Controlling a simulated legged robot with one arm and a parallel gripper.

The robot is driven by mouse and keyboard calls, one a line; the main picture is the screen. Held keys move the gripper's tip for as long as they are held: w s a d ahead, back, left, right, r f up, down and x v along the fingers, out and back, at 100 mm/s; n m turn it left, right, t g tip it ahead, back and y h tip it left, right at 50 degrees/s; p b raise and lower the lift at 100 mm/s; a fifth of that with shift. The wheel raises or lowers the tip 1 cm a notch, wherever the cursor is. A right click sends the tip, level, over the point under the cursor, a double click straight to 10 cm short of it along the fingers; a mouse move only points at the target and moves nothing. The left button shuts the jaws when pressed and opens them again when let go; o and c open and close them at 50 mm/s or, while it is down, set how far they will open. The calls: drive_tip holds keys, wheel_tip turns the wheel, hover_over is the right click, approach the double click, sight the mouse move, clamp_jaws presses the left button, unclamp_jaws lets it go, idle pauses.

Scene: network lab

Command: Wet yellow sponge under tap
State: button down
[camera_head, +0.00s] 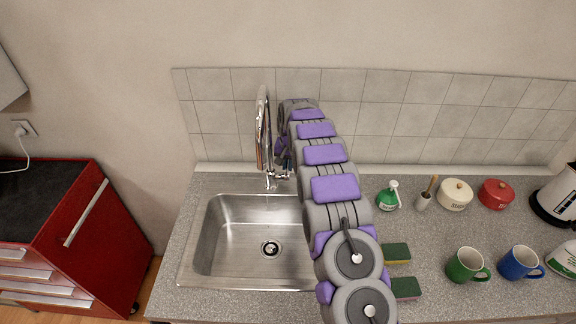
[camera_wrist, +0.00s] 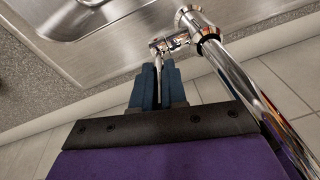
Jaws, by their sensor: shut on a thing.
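The chrome tap (camera_head: 268,140) stands behind the steel sink (camera_head: 215,255); its curved spout rises high. In the wrist view, the tap's pipe (camera_wrist: 262,90) runs close along the right side of my gripper (camera_wrist: 159,68). The blue fingers are close together and shut on the thin tap lever (camera_wrist: 158,62). No water shows in the sink. A sponge with a dark green top and a yellow side (camera_head: 397,254) lies on the counter right of the sink, away from my gripper. My arm hides the sink's right part and most of my gripper in the head view.
A second green-topped sponge (camera_head: 405,288) lies just in front of the first.

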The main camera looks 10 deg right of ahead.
drive_tip(key=shift+a, duration=0.1)
drive_tip(key=c, duration=1.2)
unclamp_jaws()
drive_tip(key=shift+s, duration=0.1)
drive_tip(key=shift+o, duration=0.2)
drive_tip(key=shift+r, duration=0.1)
wheel_tip(320, 180, up, 17)
drive_tip(key=s+p, duration=0.1)
drive_tip(key=s, duration=0.1)
drive_tip(key=shift+s+d, duration=0.25)
